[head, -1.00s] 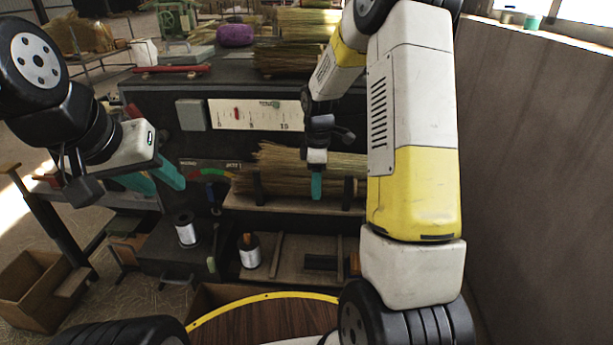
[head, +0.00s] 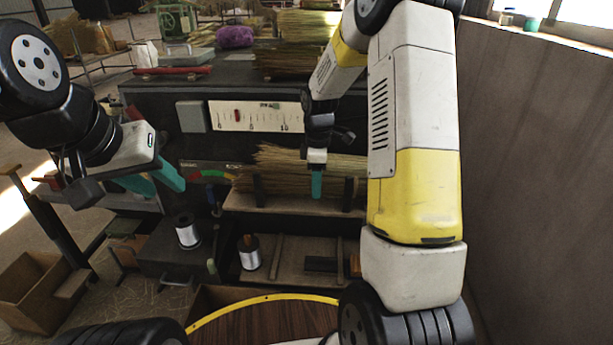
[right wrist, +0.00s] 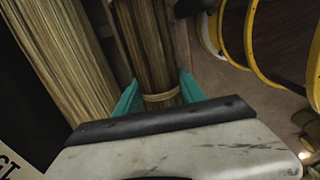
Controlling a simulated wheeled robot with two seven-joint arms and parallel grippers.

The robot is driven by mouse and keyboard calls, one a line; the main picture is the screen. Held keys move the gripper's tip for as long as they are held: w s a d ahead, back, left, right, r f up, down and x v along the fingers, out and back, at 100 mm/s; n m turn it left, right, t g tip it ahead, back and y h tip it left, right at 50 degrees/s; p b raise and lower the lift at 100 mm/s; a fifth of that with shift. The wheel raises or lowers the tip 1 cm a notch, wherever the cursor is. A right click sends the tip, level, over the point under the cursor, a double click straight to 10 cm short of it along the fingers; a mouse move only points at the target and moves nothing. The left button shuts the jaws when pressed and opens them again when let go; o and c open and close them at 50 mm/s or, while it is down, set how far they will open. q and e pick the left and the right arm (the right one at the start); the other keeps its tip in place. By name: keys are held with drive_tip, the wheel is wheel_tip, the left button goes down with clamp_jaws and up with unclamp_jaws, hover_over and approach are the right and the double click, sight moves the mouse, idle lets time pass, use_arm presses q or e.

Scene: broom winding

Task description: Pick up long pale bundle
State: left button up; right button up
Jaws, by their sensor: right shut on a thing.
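A long straw-coloured bundle (head: 275,170) lies across a wooden shelf on the front of the dark workbench. My right gripper (head: 316,187) reaches down at this bundle. In the right wrist view, its teal fingers (right wrist: 158,98) stand on both sides of a banded bundle (right wrist: 150,45) and are shut on it. The right part of the bundle is hidden behind my right arm in the head view. My left gripper (head: 160,188) is open and empty, held in the air left of the shelf.
More bundles (head: 305,25) lie on the bench top, with a purple thing (head: 234,37) beside them. Another pale bundle (right wrist: 62,55) shows in the right wrist view. Wire spools (head: 250,258) stand below the shelf. A wall (head: 540,170) closes off the right side.

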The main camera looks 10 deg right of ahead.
wheel_tip(320, 180, up, 17)
idle(0.4)
drive_tip(key=shift+f, duration=0.1)
idle(0.4)
